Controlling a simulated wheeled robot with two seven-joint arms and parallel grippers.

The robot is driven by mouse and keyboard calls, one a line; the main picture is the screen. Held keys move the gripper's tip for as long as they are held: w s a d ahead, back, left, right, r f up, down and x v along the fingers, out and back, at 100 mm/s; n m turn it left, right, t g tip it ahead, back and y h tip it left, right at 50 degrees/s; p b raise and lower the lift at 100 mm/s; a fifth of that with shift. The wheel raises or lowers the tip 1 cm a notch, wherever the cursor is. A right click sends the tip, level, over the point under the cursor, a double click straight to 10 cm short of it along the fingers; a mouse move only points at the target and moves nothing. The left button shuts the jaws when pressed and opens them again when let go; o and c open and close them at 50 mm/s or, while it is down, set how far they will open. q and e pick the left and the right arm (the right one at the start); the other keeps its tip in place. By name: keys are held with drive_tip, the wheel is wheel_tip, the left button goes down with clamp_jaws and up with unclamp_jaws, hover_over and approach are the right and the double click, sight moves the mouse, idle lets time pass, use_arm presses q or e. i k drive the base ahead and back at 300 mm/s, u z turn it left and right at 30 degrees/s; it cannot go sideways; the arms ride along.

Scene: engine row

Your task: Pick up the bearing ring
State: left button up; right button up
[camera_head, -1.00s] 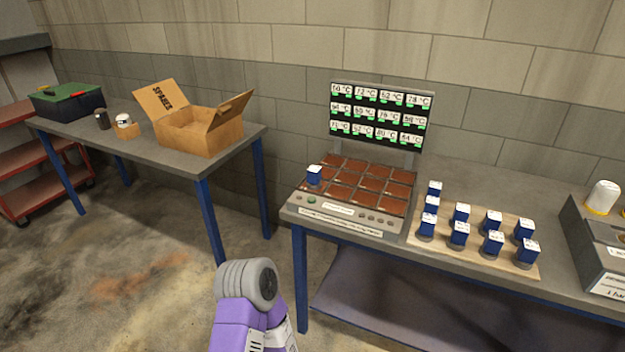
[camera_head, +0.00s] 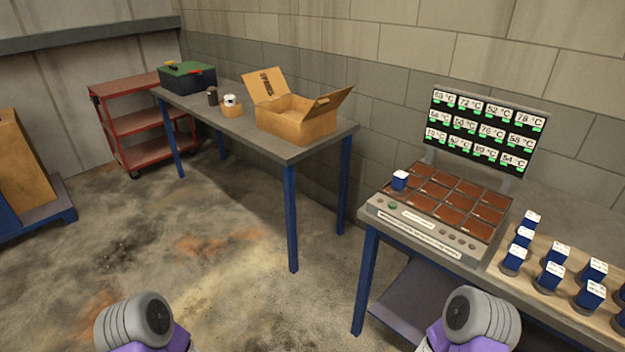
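I cannot make out a bearing ring for certain in the head view. Several blue blocks with white labelled tops (camera_head: 554,276) stand on a wooden board (camera_head: 500,273) at the right. A panel (camera_head: 484,128) of temperature readouts stands behind the plate. Grey and purple parts of my two arms show at the bottom edge. Neither gripper's fingers are in view.
A table (camera_head: 258,138) at the left holds an open cardboard box (camera_head: 297,122), a green-lidded case (camera_head: 188,77), a dark cylinder (camera_head: 213,97) and a small white-topped item (camera_head: 231,105). A red cart (camera_head: 135,123) stands behind. The floor between is clear.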

sight(400, 178)
drive_tip(key=u, duration=0.85)
drive_tip(key=i, duration=2.85)
drive_tip(key=z, duration=2.9)
